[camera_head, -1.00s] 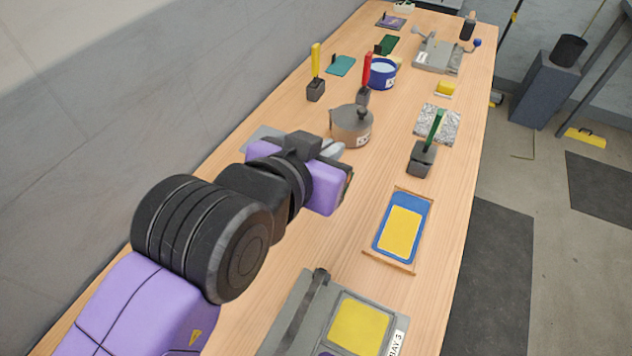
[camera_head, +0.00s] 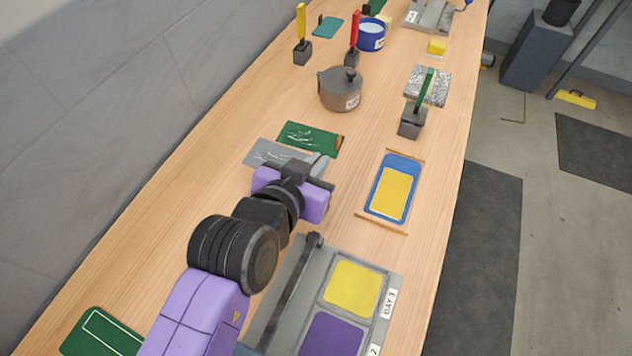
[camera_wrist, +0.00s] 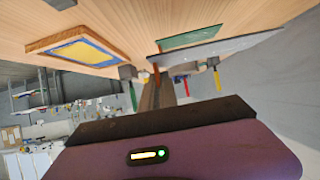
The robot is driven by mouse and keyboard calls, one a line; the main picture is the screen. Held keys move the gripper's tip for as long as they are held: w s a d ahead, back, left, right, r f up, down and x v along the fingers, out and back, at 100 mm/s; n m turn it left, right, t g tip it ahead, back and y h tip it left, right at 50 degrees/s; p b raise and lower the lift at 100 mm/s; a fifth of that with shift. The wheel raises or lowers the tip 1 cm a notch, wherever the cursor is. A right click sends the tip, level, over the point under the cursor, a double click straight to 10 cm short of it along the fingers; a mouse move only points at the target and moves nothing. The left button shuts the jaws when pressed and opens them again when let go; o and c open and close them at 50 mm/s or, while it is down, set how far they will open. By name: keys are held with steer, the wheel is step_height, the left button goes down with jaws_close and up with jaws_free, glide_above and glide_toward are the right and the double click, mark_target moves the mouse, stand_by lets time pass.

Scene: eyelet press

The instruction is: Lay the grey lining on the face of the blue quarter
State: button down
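The grey lining (camera_head: 262,152) is a thin grey sheet with pale marks, partly hidden behind my gripper (camera_head: 318,166) in the head view. In the wrist view the lining (camera_wrist: 225,49) shows nearly edge-on at the ends of my fingers (camera_wrist: 164,78), which look shut on its edge. It appears held above the bench. The blue quarter (camera_head: 409,165) lies flat on a wooden board (camera_head: 382,222) to the right of my gripper, with a yellow panel (camera_head: 392,194) on it. The blue quarter shows in the wrist view too (camera_wrist: 54,46).
A green marked sheet (camera_head: 310,138) lies just beyond the lining. A grey tray with yellow and purple bays (camera_head: 313,298) stands in front. A brown pot (camera_head: 340,92) and a green-handled tool (camera_head: 412,121) stand farther back. Bench (camera_head: 345,190) is clear between lining and board.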

steer(key=shift+f, duration=3.4)
steer(key=shift+f+b, duration=0.2)
steer(key=shift+b, duration=0.1)
steer(key=c, duration=1.6)
jaws_free()
steer(key=b+v, duration=0.2)
steer(key=v, duration=0.4)
steer(key=shift+s+a, duration=0.25)
steer(key=shift+s, duration=0.05)
steer(key=shift+s+a+r, duration=0.1)
steer(key=shift+s+r, duration=0.25)
steer(key=shift+s, duration=0.15)
